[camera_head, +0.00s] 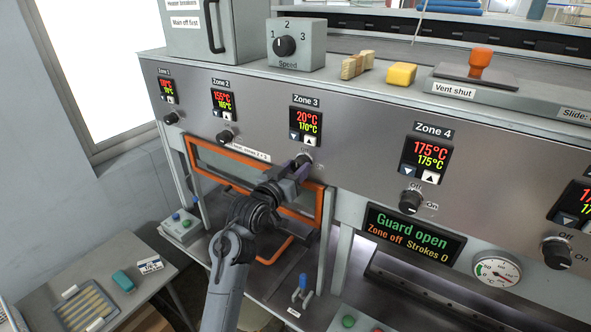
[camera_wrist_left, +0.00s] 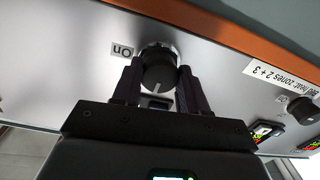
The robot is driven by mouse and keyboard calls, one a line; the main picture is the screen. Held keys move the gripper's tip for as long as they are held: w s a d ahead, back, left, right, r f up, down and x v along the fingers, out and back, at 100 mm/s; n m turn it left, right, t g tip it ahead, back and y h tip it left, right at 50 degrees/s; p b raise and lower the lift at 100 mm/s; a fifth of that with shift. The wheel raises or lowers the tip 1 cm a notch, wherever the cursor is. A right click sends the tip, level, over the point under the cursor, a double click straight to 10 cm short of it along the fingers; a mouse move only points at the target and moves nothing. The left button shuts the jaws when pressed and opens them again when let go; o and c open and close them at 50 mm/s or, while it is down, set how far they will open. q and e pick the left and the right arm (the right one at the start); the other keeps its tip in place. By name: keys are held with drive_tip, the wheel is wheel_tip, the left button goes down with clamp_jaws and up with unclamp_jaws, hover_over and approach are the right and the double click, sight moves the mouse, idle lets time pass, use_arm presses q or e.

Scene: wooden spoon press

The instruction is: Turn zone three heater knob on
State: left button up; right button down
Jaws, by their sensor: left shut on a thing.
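The zone three heater knob (camera_wrist_left: 158,68) is round and dark, on the steel panel. Its white pointer line points to the bottom of the upside-down left wrist view, away from the "On" label (camera_wrist_left: 122,51) beside it. My left gripper (camera_wrist_left: 157,82) is shut on the knob, one finger on each side. In the head view the left gripper (camera_head: 300,166) hides most of the knob below the Zone 3 display (camera_head: 304,125). The right gripper is not in view.
The zone 2 knob (camera_head: 225,137) and zone 4 knob (camera_head: 410,200) flank the zone three knob. An orange-framed guard (camera_head: 319,207) stands below the panel. A status display (camera_head: 414,235) reads "Guard open" and "Zone off". A speed box (camera_head: 297,46) and yellow block (camera_head: 401,74) sit on top.

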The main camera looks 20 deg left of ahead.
use_arm(q)
drive_tip(key=m, duration=0.4)
drive_tip(key=shift+m, duration=0.3)
drive_tip(key=m+b, duration=0.1)
drive_tip(key=m, duration=0.3)
drive_tip(key=shift+f+m, duration=0.1)
drive_tip(key=shift+m, duration=0.3)
drive_tip(key=m+b, duration=0.1)
drive_tip(key=m, duration=0.3)
drive_tip(key=shift+m+h+b, duration=0.3)
drive_tip(key=shift+b, duration=0.05)
drive_tip(key=m+b, duration=0.1)
drive_tip(key=m, duration=0.3)
drive_tip(key=shift+b, duration=0.35)
drive_tip(key=shift+m, duration=0.3)
drive_tip(key=o, duration=1.1)
drive_tip(key=shift+c, duration=0.2)
